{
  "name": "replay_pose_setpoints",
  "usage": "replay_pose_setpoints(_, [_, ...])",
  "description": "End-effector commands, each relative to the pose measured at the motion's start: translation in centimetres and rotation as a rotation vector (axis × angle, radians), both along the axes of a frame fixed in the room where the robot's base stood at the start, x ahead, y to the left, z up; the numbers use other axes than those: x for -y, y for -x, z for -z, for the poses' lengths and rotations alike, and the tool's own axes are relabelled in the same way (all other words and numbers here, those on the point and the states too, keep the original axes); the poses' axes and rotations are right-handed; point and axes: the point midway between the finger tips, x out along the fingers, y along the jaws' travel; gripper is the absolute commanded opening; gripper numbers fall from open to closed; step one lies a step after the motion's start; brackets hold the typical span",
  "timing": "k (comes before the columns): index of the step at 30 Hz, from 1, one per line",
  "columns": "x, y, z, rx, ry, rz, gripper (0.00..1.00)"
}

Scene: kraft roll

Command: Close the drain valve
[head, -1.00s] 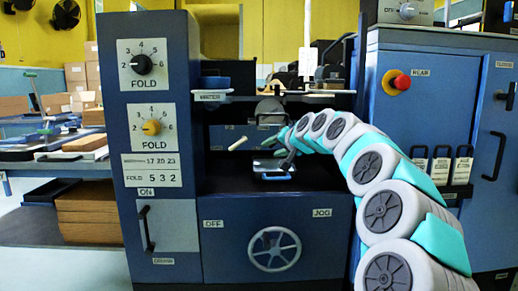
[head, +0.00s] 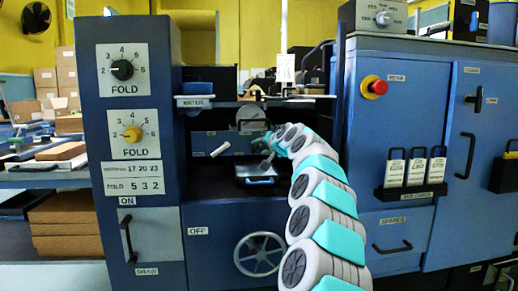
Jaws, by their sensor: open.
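No part carries a drain valve label that I can read for certain. A spoked handwheel (head: 260,254) is on the lower front of the blue machine, its right edge close to my arm. A short white lever (head: 220,149) sticks out, tilted, in the recess above it. My gripper (head: 266,152) is small and dark at the end of my teal and white arm. It is open, inside the recess, right of the white lever and above a small tray with a blue handle (head: 260,181). Whether it touches anything there is unclear.
Left are two dials, black (head: 122,69) and yellow (head: 133,134), and a grey door with a black handle (head: 127,238). A shelf marked WATER (head: 194,102) crosses the recess above. Right stands a blue cabinet with a red button (head: 378,87) and a tag rack (head: 410,190).

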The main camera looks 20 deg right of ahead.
Motion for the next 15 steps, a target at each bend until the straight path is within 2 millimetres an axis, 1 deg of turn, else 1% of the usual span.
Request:
replay_pose_setpoints(6, [0.0,-1.2,0.4,0.000,0.002,0.001,0.49])
replay_pose_setpoints(15, [-0.1,-1.6,0.4,0.001,0.002,0.000,0.49])
